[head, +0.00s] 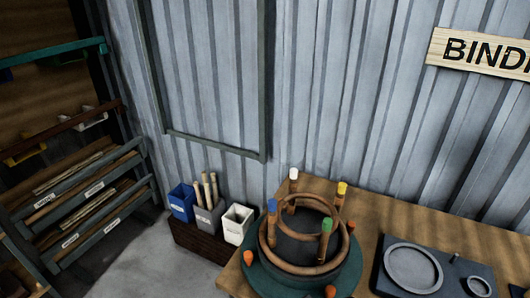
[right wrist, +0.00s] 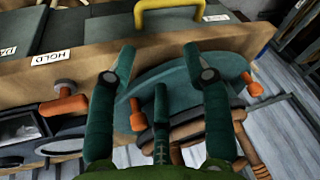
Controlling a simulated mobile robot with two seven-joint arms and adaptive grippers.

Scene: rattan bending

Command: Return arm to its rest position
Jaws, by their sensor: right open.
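Nothing is held between the fingertips. Beyond the fingers are a teal round base (right wrist: 170,82) and the edge of a wooden board. Neither of my grippers shows in the head view. In that view, the bending jig (head: 262,278) stands on the wooden table (head: 375,215). Brown rings sit around its pegs, which have white, yellow, blue and green tops.
Orange knobs (right wrist: 62,108) and a yellow handle (right wrist: 168,14) lie close around the right gripper. In the head view, a dark tray (head: 452,266) with round grey parts is right of the jig. Bins (head: 238,224) and a shelf rack (head: 70,205) stand left, with bare floor between.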

